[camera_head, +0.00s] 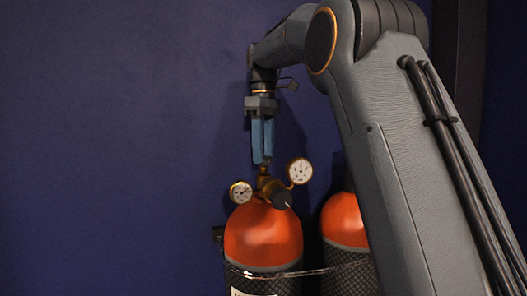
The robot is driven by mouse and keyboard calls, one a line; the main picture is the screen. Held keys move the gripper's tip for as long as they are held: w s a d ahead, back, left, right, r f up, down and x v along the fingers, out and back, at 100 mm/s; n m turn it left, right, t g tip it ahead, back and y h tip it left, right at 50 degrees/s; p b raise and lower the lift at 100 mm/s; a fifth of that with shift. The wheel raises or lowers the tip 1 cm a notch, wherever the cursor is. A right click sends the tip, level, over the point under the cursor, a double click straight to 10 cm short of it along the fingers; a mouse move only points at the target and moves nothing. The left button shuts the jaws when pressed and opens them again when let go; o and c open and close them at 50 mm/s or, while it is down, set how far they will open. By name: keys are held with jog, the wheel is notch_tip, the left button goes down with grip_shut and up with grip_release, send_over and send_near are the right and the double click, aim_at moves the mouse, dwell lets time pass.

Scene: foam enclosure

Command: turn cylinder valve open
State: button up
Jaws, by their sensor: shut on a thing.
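An orange-topped gas cylinder (262,238) stands upright at the bottom centre. Its brass valve (264,183) is on top, between two round dial gauges, with a dark knob (282,200) at the front. My gripper (262,160) points straight down with its blue fingers close together, directly above the cylinder. The fingertips meet the top of the valve and are shut on it. The part between the fingertips is mostly hidden, so I cannot tell how far the valve is turned.
The left gauge (241,193) and the higher right gauge (299,170) flank the valve closely. A second orange cylinder (344,222) stands behind to the right, partly hidden by my arm. A strap (318,271) crosses both cylinders. The dark blue wall (110,130) behind is bare at left.

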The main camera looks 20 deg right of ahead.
aim_at(264, 157)
dwell(0.3)
jog(key=o, duration=1.1)
jog(key=shift+c, duration=0.2)
jog(key=shift+r+b, duration=0.5)
jog(key=shift+r, duration=3.45)
